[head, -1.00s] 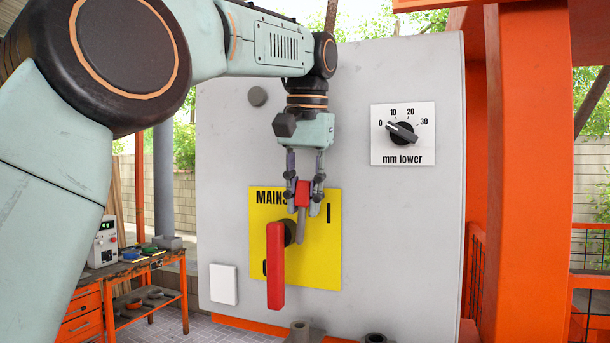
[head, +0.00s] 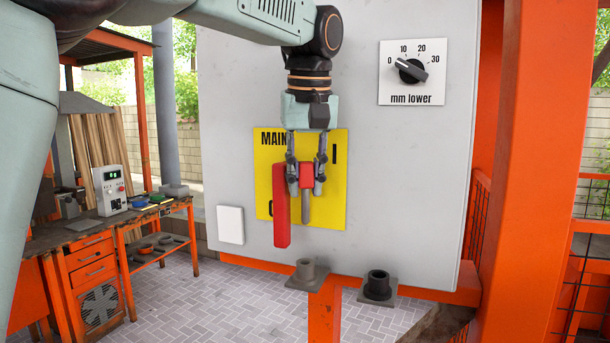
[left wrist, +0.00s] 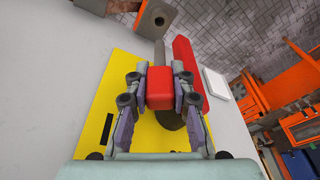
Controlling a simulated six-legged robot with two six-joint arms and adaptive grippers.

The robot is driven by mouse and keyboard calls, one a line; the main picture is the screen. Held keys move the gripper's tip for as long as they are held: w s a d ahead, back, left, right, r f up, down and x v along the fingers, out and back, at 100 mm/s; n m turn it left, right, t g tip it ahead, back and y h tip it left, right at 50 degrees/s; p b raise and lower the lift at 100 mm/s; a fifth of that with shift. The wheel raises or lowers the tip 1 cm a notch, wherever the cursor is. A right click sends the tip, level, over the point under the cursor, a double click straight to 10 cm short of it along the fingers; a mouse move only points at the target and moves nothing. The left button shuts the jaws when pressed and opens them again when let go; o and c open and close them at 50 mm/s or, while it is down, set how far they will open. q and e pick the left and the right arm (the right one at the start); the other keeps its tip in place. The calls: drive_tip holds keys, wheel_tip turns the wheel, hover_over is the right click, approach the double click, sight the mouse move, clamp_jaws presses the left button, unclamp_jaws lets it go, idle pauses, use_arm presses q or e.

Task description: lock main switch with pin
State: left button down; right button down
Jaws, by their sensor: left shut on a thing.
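The main switch has a long red handle (head: 281,208) that hangs down over a yellow plate (head: 335,205) on the grey cabinet. My left gripper (head: 306,180) is shut on the red head of the pin (head: 306,207), whose grey shank points down. The pin is in front of the plate, just right of the handle. In the left wrist view the red pin head (left wrist: 159,88) sits between the fingers, with the red handle (left wrist: 189,68) beside it. I cannot tell whether the pin touches the switch. My right gripper is not in view.
A dial marked "mm lower" (head: 411,72) is at the cabinet's upper right. Below the cabinet are a grey socket (head: 306,272) and a dark socket (head: 377,285) on brackets. An orange post (head: 535,170) stands right. A workbench (head: 90,265) stands left.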

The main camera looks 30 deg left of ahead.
sight(305, 223)
use_arm(q)
drive_tip(key=shift+s+f+b, duration=0.1)
drive_tip(key=shift+f+b, duration=0.5)
drive_tip(key=shift+f, duration=0.3)
wheel_tip(305, 223, down, 2)
drive_tip(key=shift+f+b, duration=0.1)
drive_tip(key=shift+b, duration=0.65)
drive_tip(key=shift+f+b, duration=0.5)
drive_tip(key=shift+f, duration=0.45)
drive_tip(key=shift+p, duration=0.35)
drive_tip(key=shift+p, duration=0.7)
drive_tip(key=shift+d+f+b, duration=0.1)
drive_tip(key=shift+f+b, duration=1.1)
drive_tip(key=shift+f, duration=0.9)
